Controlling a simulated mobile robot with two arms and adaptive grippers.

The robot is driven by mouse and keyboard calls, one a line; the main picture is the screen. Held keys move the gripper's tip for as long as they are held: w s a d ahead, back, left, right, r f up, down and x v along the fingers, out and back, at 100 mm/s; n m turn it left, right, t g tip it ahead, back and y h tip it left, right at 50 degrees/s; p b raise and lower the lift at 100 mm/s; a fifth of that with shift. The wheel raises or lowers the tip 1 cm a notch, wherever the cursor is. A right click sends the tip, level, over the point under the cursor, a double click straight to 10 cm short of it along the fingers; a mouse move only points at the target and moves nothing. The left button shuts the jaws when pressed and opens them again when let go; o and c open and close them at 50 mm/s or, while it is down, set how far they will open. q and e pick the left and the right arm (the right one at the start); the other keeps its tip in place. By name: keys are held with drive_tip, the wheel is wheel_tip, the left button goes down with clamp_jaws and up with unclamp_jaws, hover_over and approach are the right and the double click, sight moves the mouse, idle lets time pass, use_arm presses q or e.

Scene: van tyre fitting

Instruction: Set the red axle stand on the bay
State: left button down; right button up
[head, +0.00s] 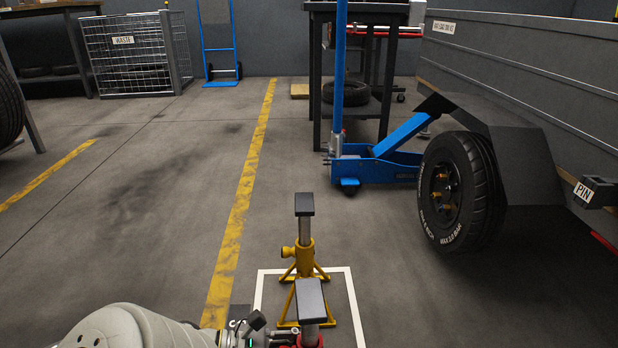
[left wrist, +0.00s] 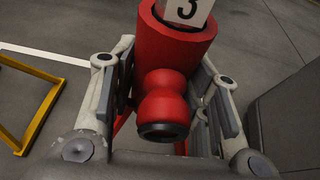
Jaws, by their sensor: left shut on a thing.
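The red axle stand is in my left gripper (head: 275,338). In the left wrist view the red stand (left wrist: 165,100) has a round red knob between my fingers and a white block marked 3 above it. In the head view its black saddle (head: 311,300) shows at the bottom, with a bit of red under it; its feet are hidden. The bay is a white outline (head: 354,306) on the floor. A yellow axle stand (head: 304,258) stands upright in its far part, just behind the red one. I cannot tell whether the red stand touches the floor. My right gripper is not in view.
A trailer with a black tyre (head: 458,190) stands at the right. A blue trolley jack (head: 375,165) is behind the bay. A yellow floor line (head: 240,200) runs left of the bay. The floor further left is clear up to the wire waste cage (head: 130,55).

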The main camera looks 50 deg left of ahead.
use_arm(q)
drive_tip(key=shift+f, duration=0.35)
idle(1.1)
drive_tip(key=c, duration=0.7)
unclamp_jaws()
drive_tip(key=shift+s+f, duration=0.1)
drive_tip(key=shift+f, duration=0.2)
drive_tip(key=v, duration=1.2)
drive_tip(key=shift+r, duration=0.3)
